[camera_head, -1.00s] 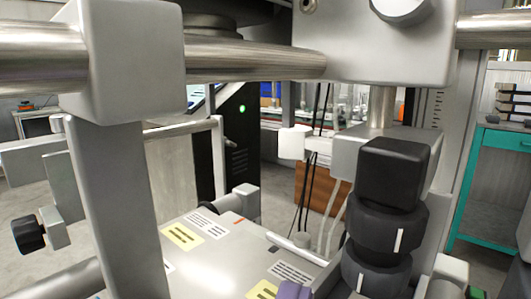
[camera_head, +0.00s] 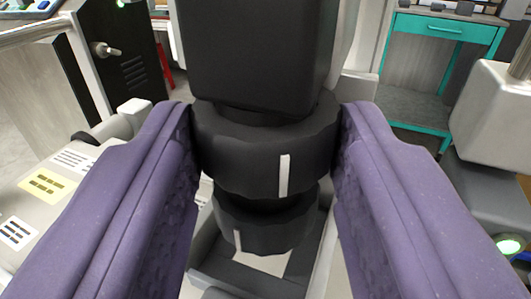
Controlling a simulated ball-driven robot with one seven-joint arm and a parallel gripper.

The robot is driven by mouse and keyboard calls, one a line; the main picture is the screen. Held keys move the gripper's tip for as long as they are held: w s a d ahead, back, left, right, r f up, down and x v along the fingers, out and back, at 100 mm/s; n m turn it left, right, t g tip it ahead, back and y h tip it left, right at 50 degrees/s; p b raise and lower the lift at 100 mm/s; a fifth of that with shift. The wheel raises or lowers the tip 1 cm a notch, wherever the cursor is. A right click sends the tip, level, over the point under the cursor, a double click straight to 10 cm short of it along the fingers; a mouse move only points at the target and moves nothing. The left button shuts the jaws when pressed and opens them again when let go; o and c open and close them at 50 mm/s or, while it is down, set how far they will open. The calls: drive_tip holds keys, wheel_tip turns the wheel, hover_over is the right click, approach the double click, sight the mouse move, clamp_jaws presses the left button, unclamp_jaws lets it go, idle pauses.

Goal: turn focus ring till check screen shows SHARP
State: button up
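A black stack of camera parts stands upright in the middle: a dark block (camera_head: 255,50) on top, an upper ring (camera_head: 240,160) with a white mark facing me right of centre, and a lower ring (camera_head: 265,230) with a white mark at its left. I cannot tell from any label which is the focus ring. My gripper (camera_head: 268,150) has one purple finger on each side of the upper ring. No gap shows between fingers and ring, but I cannot tell whether they press on it. No check screen showing SHARP is in view.
A pale panel with yellow and white labels (camera_head: 44,186) lies at the left. A black cabinet (camera_head: 120,60) and a teal bench (camera_head: 450,28) stand behind. A pale grey block (camera_head: 495,115) and a green-lit part (camera_head: 508,246) are close at the right.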

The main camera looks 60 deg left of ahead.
drive_tip(key=m+t+h, duration=0.2)
drive_tip(key=m+t+h+b, duration=0.1)
drive_tip(key=shift+s+a+t, duration=0.3)
drive_tip(key=shift+a+t, duration=0.1)
drive_tip(key=shift+m+t+h+b, duration=0.35)
drive_tip(key=shift+m+t+h, duration=0.75)
drive_tip(key=shift+h, duration=0.5)
drive_tip(key=o, duration=1.1)
